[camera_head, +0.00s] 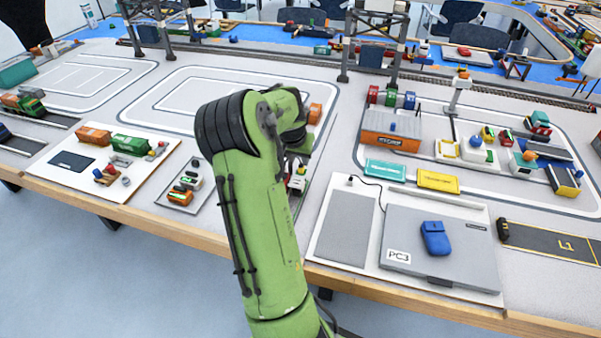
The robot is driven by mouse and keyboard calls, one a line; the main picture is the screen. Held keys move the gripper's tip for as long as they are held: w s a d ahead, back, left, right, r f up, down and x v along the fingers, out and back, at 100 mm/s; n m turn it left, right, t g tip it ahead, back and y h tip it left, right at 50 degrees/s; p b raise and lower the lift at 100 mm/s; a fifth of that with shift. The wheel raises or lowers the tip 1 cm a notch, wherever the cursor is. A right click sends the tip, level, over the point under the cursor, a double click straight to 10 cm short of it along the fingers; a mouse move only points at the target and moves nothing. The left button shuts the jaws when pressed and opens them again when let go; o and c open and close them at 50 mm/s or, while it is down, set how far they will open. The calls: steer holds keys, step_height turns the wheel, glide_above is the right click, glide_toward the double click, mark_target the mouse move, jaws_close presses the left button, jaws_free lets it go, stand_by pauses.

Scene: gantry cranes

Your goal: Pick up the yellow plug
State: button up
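I cannot single out a yellow plug for certain. Small yellow parts show on a white square block (448,148) and among the small coloured pieces at the right of the table. A flat yellow card (438,181) lies in front of the orange container. My green arm rises through the middle of the view and bends over the table. My gripper is hidden behind the arm, so its fingers and anything between them do not show. A small red and white object (297,181) shows partly beside the arm.
A grey laptop (440,243) with a blue mouse (435,237) sits front right. A teal card (385,170) and an orange container (391,131) are behind it. Trays with model vehicles (130,144) stand on the left. Gantry cranes (150,20) stand at the back.

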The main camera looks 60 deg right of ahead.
mark_target(301, 166)
steer(key=b+x, duration=0.1)
steer(key=x, duration=0.5)
steer(key=shift+w+d+r, duration=0.1)
steer(key=shift+r, duration=0.1)
jaws_close()
